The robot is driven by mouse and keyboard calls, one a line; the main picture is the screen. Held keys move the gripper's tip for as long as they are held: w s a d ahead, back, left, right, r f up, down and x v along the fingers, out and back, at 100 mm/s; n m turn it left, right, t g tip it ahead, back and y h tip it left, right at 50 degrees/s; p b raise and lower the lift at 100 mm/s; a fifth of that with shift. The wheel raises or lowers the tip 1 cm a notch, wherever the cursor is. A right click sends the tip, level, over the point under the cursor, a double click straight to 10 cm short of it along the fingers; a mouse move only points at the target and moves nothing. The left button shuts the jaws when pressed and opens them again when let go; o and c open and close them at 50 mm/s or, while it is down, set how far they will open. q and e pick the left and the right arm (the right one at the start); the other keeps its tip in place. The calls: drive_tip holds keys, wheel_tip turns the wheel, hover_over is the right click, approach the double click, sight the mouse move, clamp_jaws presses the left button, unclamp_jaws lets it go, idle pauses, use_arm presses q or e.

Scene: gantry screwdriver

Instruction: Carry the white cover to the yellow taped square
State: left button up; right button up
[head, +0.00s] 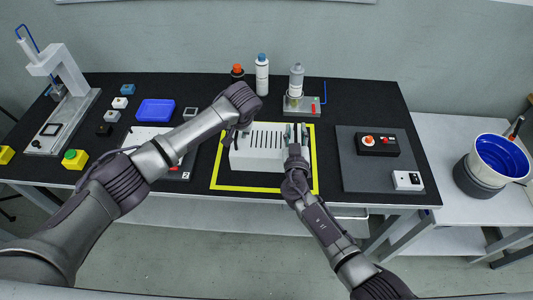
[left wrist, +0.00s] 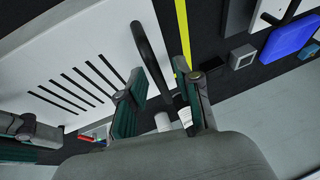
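The white cover (head: 258,158), a box with dark slots in its top, sits inside the yellow taped square (head: 249,188) and looks level; I cannot tell for sure that it touches the table. My left gripper (head: 231,136) is at its left end. In the left wrist view the cover (left wrist: 60,60) has a black handle (left wrist: 150,65); the left fingers (left wrist: 163,105) are spread, with the handle's end between them and a gap showing. My right gripper (head: 296,132) is at the cover's right end, fingers apart. The right handle is hidden.
A panel (head: 139,136) lies left of the square, partly behind my left arm. A blue tray (head: 155,110) is beyond it. Bottles (head: 262,75) and a small fixture (head: 312,104) stand behind the square. A dark grey board (head: 378,180) with switch boxes lies right.

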drive_tip(key=shift+s, duration=0.15)
use_arm(q)
drive_tip(key=v, duration=1.1)
drive_tip(key=shift+s+r, duration=0.15)
drive_tip(key=shift+r, duration=0.15)
use_arm(e)
drive_tip(key=s, duration=1.1)
drive_tip(key=shift+s+a, duration=0.2)
drive_tip(key=shift+s, duration=0.15)
